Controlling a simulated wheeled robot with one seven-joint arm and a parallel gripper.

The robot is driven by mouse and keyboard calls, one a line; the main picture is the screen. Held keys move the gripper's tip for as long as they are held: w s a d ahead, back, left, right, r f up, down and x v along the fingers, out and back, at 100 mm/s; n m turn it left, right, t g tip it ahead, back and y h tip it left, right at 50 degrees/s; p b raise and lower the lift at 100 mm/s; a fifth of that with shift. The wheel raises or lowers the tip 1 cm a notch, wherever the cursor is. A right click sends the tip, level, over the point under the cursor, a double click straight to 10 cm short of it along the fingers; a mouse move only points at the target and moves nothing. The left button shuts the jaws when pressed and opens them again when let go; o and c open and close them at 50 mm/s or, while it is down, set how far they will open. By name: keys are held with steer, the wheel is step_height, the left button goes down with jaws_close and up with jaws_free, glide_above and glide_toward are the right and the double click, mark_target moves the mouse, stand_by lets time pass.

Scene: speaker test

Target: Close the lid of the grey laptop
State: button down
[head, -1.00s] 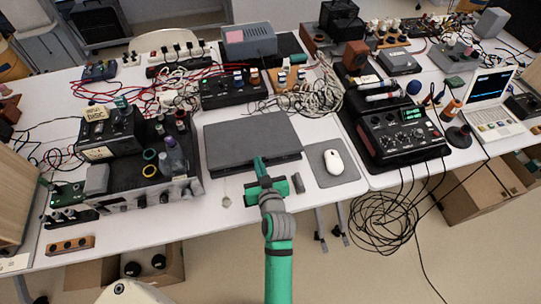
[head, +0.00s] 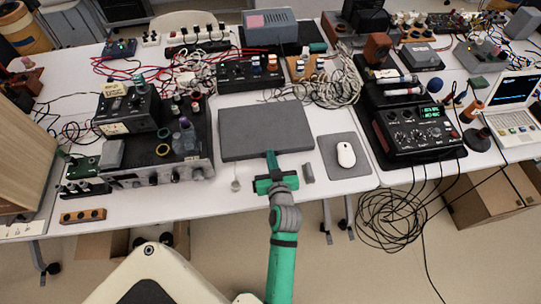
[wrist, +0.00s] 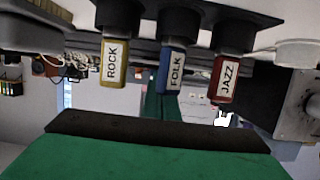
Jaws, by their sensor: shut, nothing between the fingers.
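The grey laptop (head: 267,128) lies as a flat dark grey slab near the table's front edge in the head view. Its lid looks down on its base, and no screen or keys show. My green gripper (head: 271,158) is just at the laptop's front edge, right of its middle, with its fingers shut and empty. I cannot tell whether the fingertip touches the laptop. In the wrist view a green part of my gripper with a dark pad fills the bottom, and the laptop cannot be made out.
A white mouse (head: 346,155) on a grey pad (head: 330,160) is right of the laptop. A black amplifier (head: 421,132) stands beyond it. Stacked devices (head: 165,160) stand left. A box with ROCK, FOLK and JAZZ blocks (head: 249,77) is behind. An open white laptop (head: 512,115) is far right.

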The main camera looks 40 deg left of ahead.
steer(key=v, duration=1)
steer(key=shift+s+d, duration=0.2)
steer(key=shift+s, duration=0.05)
steer(key=shift+r, duration=0.1)
steer(key=s+d+f+m+t+h, duration=0.1)
steer(key=s+d+m+t+h, duration=0.15)
steer(key=d, duration=0.65)
steer(key=s+d+f+m+t+h, duration=0.1)
steer(key=s+d+f+m+h, duration=0.2)
steer(key=d, duration=0.5)
steer(key=s+d+r+m+t+h, duration=0.1)
steer(key=s+d+r+m+h, duration=0.1)
steer(key=s, duration=0.5)
steer(key=s+d+r+m+t+h, duration=0.1)
steer(key=s+d+r+m+h, duration=0.1)
steer(key=s, duration=0.5)
step_height(320, 180, up, 2)
steer(key=shift+d+r+h, duration=0.2)
steer(key=shift+d+h, duration=0.45)
steer(key=shift+d, duration=0.5)
steer(key=shift+s, duration=0.3)
